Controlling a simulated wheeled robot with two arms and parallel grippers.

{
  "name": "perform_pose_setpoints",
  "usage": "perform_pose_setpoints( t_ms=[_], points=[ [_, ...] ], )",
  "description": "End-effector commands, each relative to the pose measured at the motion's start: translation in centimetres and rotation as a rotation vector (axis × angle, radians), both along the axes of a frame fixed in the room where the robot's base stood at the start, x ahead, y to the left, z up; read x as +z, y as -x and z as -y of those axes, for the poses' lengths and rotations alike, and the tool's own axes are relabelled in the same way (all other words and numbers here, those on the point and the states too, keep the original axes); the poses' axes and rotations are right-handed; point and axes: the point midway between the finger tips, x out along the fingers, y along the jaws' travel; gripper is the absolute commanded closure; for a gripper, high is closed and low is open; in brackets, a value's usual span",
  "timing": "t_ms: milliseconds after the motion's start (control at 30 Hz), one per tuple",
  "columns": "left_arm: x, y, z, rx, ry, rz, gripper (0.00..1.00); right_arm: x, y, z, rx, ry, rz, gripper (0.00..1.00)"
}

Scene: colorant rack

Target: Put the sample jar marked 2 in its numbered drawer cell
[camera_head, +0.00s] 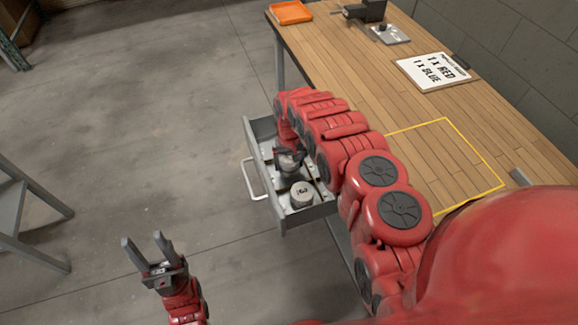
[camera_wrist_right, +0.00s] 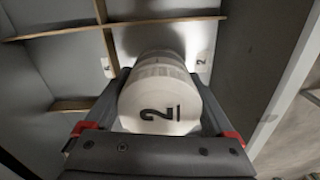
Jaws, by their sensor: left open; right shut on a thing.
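The white sample jar marked 2 (camera_wrist_right: 160,108) is between the fingers of my right gripper (camera_wrist_right: 163,90), its numbered lid facing the wrist camera. In the head view my right gripper (camera_head: 289,160) reaches down into the open drawer (camera_head: 331,209); the held jar is mostly hidden there. The wrist view shows wooden dividers (camera_wrist_right: 60,31) and grey cell floor around the jar. I cannot tell whether the jar touches the floor. My left gripper (camera_head: 151,252) is open and empty, away from the drawer over the floor.
Another jar (camera_head: 302,194) with a dark mark on its lid stands in the drawer's near cell. Small label cards (camera_wrist_right: 203,62) lie beyond the held jar. The wooden table (camera_head: 400,95) carries an order sign (camera_head: 433,71), an orange tray (camera_head: 291,12) and a yellow-outlined area (camera_head: 445,160).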

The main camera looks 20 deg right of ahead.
Motion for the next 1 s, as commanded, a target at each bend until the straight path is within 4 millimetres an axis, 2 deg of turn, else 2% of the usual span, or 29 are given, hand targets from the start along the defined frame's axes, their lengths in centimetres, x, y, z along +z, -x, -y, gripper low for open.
perform_pose_setpoints(
  t_ms=[200,633,667,700,1000],
  points=[
    [0.0,0.0,0.0,0.0,0.0,0.0,0.5,-2.2,0.0,0.0,0.001,0.0,0.0,0.81],
    [-0.4,0.0,0.0,0.0,0.0,0.0,0.5,-2.9,0.0,0.0,0.001,0.0,-0.001,0.81],
    [-0.3,0.0,0.0,0.0,0.0,0.0,0.5,-2.8,0.0,0.0,0.001,0.0,-0.001,0.08],
    [-0.3,0.0,0.0,0.0,0.0,0.0,0.5,-2.7,0.0,0.0,0.001,0.0,-0.001,0.0],
    [0.1,0.0,0.0,0.0,0.0,0.0,0.5,-2.2,0.0,0.0,0.0,0.0,-0.001,0.0]
  ],
)
